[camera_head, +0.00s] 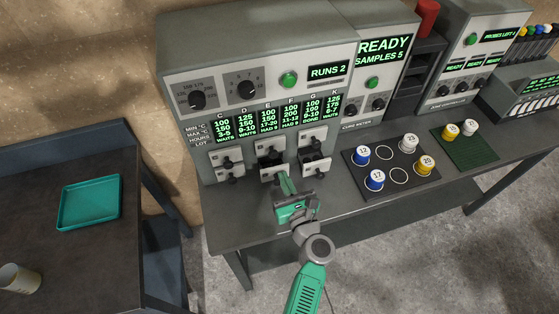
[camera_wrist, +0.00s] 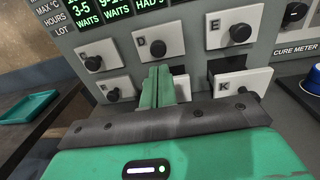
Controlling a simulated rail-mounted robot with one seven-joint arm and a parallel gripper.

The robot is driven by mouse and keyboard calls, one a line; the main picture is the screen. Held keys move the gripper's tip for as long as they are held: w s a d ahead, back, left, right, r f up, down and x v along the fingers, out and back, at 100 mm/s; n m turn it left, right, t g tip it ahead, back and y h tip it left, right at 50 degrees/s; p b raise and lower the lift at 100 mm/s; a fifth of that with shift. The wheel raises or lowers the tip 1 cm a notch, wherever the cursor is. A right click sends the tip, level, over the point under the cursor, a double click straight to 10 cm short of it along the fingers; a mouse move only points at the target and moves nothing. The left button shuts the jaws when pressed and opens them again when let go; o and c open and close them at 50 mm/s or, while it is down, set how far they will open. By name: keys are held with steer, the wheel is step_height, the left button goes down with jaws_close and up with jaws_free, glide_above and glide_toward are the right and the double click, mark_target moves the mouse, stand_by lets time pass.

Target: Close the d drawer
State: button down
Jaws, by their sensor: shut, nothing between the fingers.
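The D drawer (camera_wrist: 145,52) is the upper middle drawer in the wrist view, with a pale front, a letter D and a round black knob. In the head view the middle column of drawers (camera_head: 271,158) is partly dark, and I cannot tell how far D stands out. My green gripper (camera_wrist: 160,72) is shut and empty. Its fingertips point at the panel just below the D knob, over the lower middle drawer, which they largely hide. Contact with either drawer cannot be told. In the head view my gripper (camera_head: 284,178) is in front of the middle column.
The E drawer (camera_wrist: 252,20) is to the right, with the K drawer (camera_wrist: 255,77) below it, a dark gap above K. A black tray (camera_head: 390,181) with capped pots stands right on the bench. A teal tray (camera_head: 90,202) lies on the left table. The bench front beside my gripper is clear.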

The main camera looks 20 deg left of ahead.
steer(key=v, duration=0.8)
steer(key=shift+d+p, duration=0.2)
steer(key=shift+p, duration=0.1)
steer(key=shift+s, duration=0.15)
